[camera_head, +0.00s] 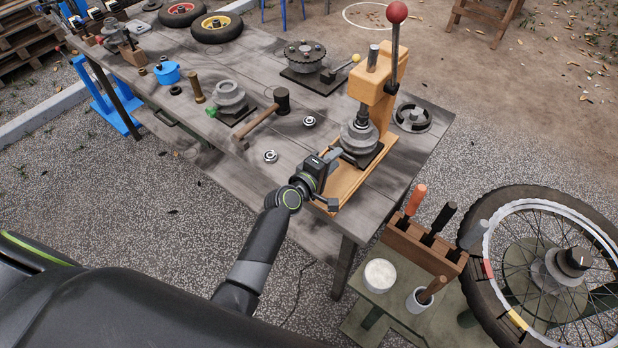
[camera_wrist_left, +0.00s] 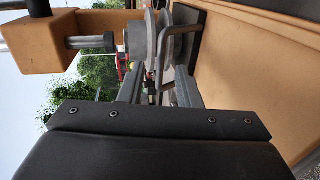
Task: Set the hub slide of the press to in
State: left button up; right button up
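The press (camera_head: 384,85) has an orange-tan frame and a red-knobbed lever (camera_head: 396,14), at the right end of the workbench. A grey stepped hub (camera_head: 360,138) sits on a dark slide plate (camera_head: 371,158) on its base. The hub (camera_wrist_left: 160,35) also shows in the left wrist view, with a grey bar handle (camera_wrist_left: 167,72) in front of it. My left gripper (camera_head: 334,181) is at the front of the press base, fingers apart and pointing toward the hub. In the wrist view the handle lies close to the right-hand finger; contact is unclear. My right gripper is out of view.
A mallet (camera_head: 281,100), bearings (camera_head: 271,156) and another hub (camera_head: 229,97) lie left of the press. A low stand with a tool rack (camera_head: 424,246) and a spoked wheel (camera_head: 487,268) are at the right. The bench front edge lies under my left arm.

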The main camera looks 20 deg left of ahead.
pick_arm(q)
jog(key=v, duration=1)
jog(key=shift+s, duration=0.25)
jog(key=s+a+f+m+g+y, duration=0.2)
jog(key=s+a+m+g+y, duration=0.4)
jog(key=s, duration=0.8)
jog(key=s+a+f+m+g+y, duration=0.1)
jog(key=s+a+m+g, duration=0.55)
jog(key=s, duration=0.75)
jog(key=s+x, duration=0.2)
jog(key=x, duration=1)
jog(key=s+a+f+x, duration=0.1)
jog(key=s+x, duration=0.1)
jog(key=x, duration=1)
jog(key=s+d+f, duration=0.1)
jog(key=s+f, duration=1.4)
jog(key=f, duration=0.1)
jog(key=shift+d+f+m+g+h, duration=0.3)
jog(key=shift+d+m+g, duration=0.05)
jog(key=shift+g, duration=0.1)
